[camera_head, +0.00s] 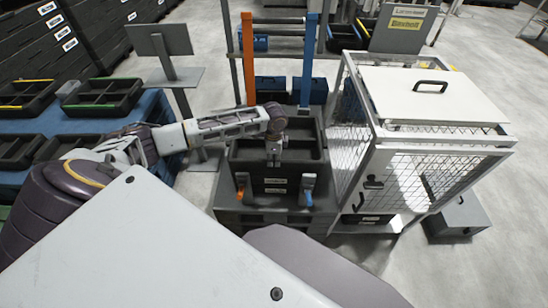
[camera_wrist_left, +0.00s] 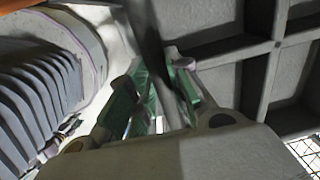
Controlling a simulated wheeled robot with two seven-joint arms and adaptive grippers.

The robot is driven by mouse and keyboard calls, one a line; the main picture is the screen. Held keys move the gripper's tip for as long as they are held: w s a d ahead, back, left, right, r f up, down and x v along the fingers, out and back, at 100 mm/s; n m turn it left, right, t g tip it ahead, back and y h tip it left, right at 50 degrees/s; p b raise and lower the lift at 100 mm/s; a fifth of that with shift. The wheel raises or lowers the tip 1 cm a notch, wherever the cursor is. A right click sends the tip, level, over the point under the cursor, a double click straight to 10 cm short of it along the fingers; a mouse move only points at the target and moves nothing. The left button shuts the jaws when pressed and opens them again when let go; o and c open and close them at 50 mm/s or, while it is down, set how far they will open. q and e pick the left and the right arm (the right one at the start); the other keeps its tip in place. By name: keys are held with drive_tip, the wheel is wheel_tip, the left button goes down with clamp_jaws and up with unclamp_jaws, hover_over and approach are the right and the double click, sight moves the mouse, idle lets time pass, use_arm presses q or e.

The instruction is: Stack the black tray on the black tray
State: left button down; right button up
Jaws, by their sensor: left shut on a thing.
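A black tray (camera_head: 306,154) with open compartments is in the middle of the head view, between an orange post and a blue post. My left gripper (camera_head: 274,158) is over its middle, pointing down, shut on the tray. In the left wrist view the gripper's green-sided fingers (camera_wrist_left: 163,88) close on a dark wall, with the tray's compartments (camera_wrist_left: 215,30) to the right. Below the tray's rim is a black front with white labels (camera_head: 275,182). I cannot tell whether the upper tray touches what is below it. My right gripper is not in view.
Several black trays (camera_head: 105,94) lie on a blue table (camera_head: 160,105) at left. The orange post (camera_head: 248,60) and blue post (camera_head: 308,65) rise behind the stack. A white mesh cage (camera_head: 430,95) stands close on the right. A grey stand (camera_head: 175,75) is behind my arm.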

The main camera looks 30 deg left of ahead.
use_arm(q)
drive_tip(key=c, duration=1.7)
unclamp_jaws()
drive_tip(key=o, duration=0.5)
drive_tip(key=shift+c, duration=0.2)
drive_tip(key=shift+r, duration=0.55)
wheel_tip(320, 180, up, 11)
drive_tip(key=shift+s, duration=0.15)
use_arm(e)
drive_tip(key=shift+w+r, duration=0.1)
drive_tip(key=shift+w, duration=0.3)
use_arm(q)
drive_tip(key=shift+d+f, duration=0.1)
